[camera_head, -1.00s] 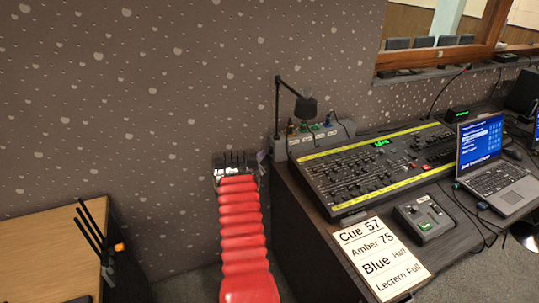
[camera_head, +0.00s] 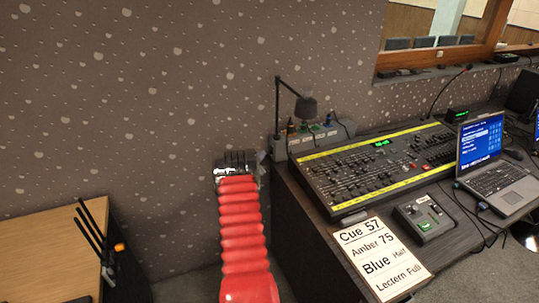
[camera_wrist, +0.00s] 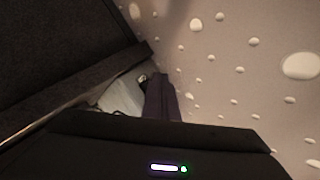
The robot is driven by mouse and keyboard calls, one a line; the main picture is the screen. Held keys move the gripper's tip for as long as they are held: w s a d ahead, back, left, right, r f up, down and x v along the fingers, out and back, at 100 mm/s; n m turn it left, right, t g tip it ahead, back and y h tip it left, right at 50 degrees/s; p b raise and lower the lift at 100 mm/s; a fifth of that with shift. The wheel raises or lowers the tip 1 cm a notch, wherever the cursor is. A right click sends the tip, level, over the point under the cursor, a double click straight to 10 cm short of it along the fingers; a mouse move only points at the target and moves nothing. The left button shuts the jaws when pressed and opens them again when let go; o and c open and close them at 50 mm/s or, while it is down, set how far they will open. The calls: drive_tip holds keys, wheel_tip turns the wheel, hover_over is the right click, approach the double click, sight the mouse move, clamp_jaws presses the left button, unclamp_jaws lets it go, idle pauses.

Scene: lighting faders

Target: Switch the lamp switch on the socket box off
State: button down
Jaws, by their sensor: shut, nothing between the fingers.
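The grey socket box (camera_head: 318,139) stands at the back left corner of the dark desk, against the wall, with several plugs in its top. The black lamp (camera_head: 306,107) rises beside it on a thin post. The lamp switch is too small to single out. My gripper (camera_head: 263,157), at the end of my red-sleeved arm, is just left of the box and the desk edge, apart from the box. In the wrist view its dark fingers (camera_wrist: 161,97) are shut and empty, and a pale grey surface (camera_wrist: 122,97), probably the box, lies just left of them.
The fader console (camera_head: 375,165) with yellow strips fills the desk right of the box. A laptop (camera_head: 490,160), a small grey box (camera_head: 423,218) and a cue sheet (camera_head: 378,258) lie farther right and in front. A wooden table (camera_head: 45,245) stands at left. The patterned wall is close behind.

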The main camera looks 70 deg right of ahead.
drive_tip(key=shift+s+d, duration=0.1)
drive_tip(key=shift+s+d, duration=0.2)
drive_tip(key=shift+s, duration=0.05)
drive_tip(key=shift+s+d, duration=0.2)
idle(0.9)
drive_tip(key=shift+w, duration=0.1)
drive_tip(key=shift+w+a, duration=0.45)
drive_tip(key=shift+a, duration=0.05)
idle(0.4)
drive_tip(key=shift+w+a+r, duration=0.2)
drive_tip(key=shift+w+a, duration=0.7)
drive_tip(key=shift+w+a+r, duration=0.15)
drive_tip(key=shift+w+a, duration=0.7)
drive_tip(key=shift+f, duration=0.1)
